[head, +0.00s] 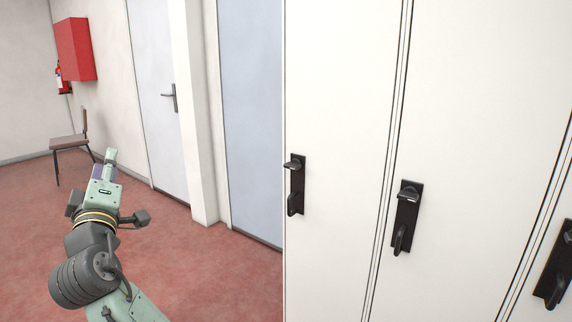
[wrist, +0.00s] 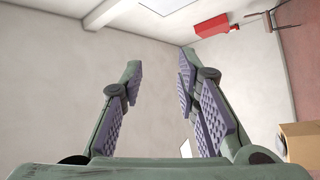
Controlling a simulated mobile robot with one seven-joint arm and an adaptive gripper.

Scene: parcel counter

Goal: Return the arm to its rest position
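My arm reaches up from the bottom left of the head view, over the red floor, with my gripper (head: 109,160) at its end pointing away. In the wrist view my gripper (wrist: 160,85) shows two green fingers with purple ribbed pads. The fingers stand wide apart and nothing is between them. In the head view the fingers overlap each other. The gripper touches nothing that I can see.
White lockers (head: 345,120) with black handles (head: 405,215) fill the right side. A door (head: 155,90), a chair (head: 70,143), a red cabinet (head: 75,48) and an extinguisher (head: 62,78) stand at left. A cardboard box (wrist: 300,143) shows in the wrist view. Floor between is clear.

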